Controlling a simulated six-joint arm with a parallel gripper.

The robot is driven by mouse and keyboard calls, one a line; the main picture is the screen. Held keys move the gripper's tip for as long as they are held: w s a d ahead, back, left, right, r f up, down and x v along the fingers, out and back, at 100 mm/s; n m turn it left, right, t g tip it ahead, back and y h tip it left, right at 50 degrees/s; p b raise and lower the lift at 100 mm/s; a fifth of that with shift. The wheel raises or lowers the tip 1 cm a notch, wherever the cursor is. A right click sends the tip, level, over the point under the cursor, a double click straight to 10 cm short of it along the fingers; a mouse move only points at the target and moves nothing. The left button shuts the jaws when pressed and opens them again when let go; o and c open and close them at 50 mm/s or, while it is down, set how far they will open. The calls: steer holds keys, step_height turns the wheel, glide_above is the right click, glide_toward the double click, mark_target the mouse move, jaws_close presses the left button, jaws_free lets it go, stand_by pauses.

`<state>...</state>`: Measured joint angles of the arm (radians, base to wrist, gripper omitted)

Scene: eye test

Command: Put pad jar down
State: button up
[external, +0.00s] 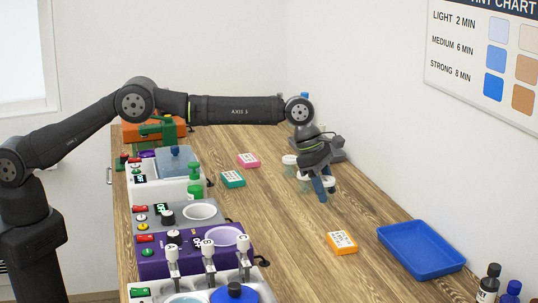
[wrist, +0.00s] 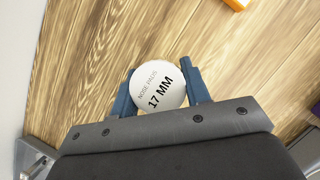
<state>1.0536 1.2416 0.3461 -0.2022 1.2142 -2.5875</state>
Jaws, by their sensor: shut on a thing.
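My gripper (external: 323,186) is over the right part of the wooden bench in the external view, pointing down. In the wrist view, its two blue fingers (wrist: 160,80) are shut on the pad jar (wrist: 157,90), one on each side. The jar has a round white lid reading "NOSE PADS 17 MM". In the external view the held jar (external: 330,182) is partly hidden by the fingers. I cannot tell whether its base touches the bench.
Other pale-lidded jars (external: 289,160) stand just left of my gripper. An orange box (external: 342,242) and a blue tray (external: 420,249) lie nearer the camera. Teal (external: 233,179) and pink (external: 248,160) boxes lie left. Machines, including a purple one (external: 188,262), line the left edge.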

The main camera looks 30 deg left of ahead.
steer(key=shift+f, duration=2)
steer(key=shift+f, duration=0.1)
steer(key=o, duration=1)
steer(key=shift+f, duration=0.1)
steer(key=v, duration=1.2)
